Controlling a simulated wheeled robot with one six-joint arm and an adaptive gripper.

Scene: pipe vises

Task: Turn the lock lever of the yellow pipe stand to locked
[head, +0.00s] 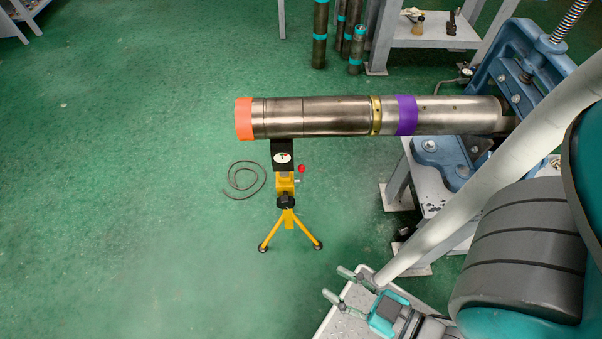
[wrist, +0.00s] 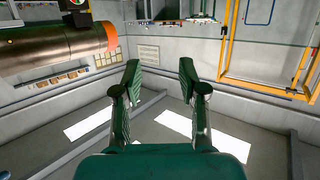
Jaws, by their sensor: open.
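The yellow pipe stand (head: 285,187) stands on a tripod in the head view, under the left part of a long metal pipe (head: 340,116). Its black head (head: 283,147) carries a round white dial (head: 283,158). A small red knob (head: 301,168) sticks out on the head's right, apparently the lock lever; its setting is too small to read. My gripper (head: 334,282) is open and empty, below and right of the stand, apart from it. In the wrist view, its two fingers (wrist: 160,70) are spread with nothing between them. A dark part with a dial (wrist: 76,4) shows at that view's top left.
The pipe has an orange end band (head: 244,119) and a purple band (head: 405,115). A blue vise (head: 440,155) on a grey bench holds its right end. A cable (head: 243,180) lies coiled left of the stand. The green floor is clear at left and in front.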

